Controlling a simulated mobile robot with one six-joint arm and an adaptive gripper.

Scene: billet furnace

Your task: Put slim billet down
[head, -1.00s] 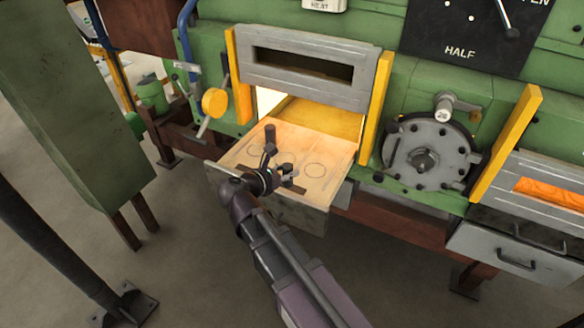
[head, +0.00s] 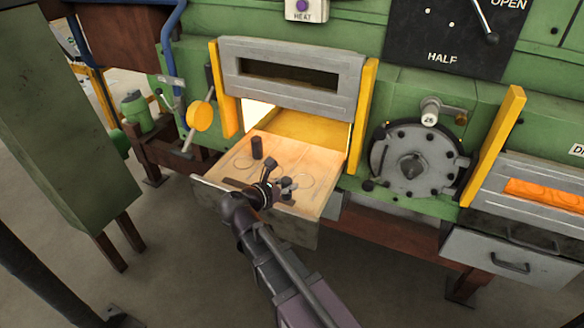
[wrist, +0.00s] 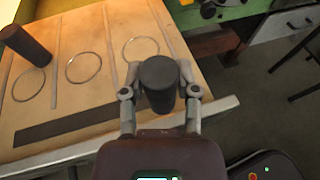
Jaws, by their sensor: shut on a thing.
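My gripper (wrist: 160,90) is shut on a dark cylinder, the slim billet (wrist: 159,84), in the wrist view. I see the billet's round top between the two fingers. It is over the tray's near part, just on the near side of the right-hand ring (wrist: 141,48). Its foot is hidden, so I cannot tell whether it touches the tray. In the head view my gripper (head: 279,184) is low over the pale tray (head: 318,207), and the held billet is hard to pick out. A second dark billet (head: 256,148) stands upright on the tray; it also shows in the wrist view (wrist: 25,45).
The tray sticks out from the lit furnace opening, with yellow posts (head: 361,116) on both sides and a raised grey door (head: 290,78) above. A dark strip (wrist: 67,125) lies along its near edge. A round grey flange (head: 416,158) is at right.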

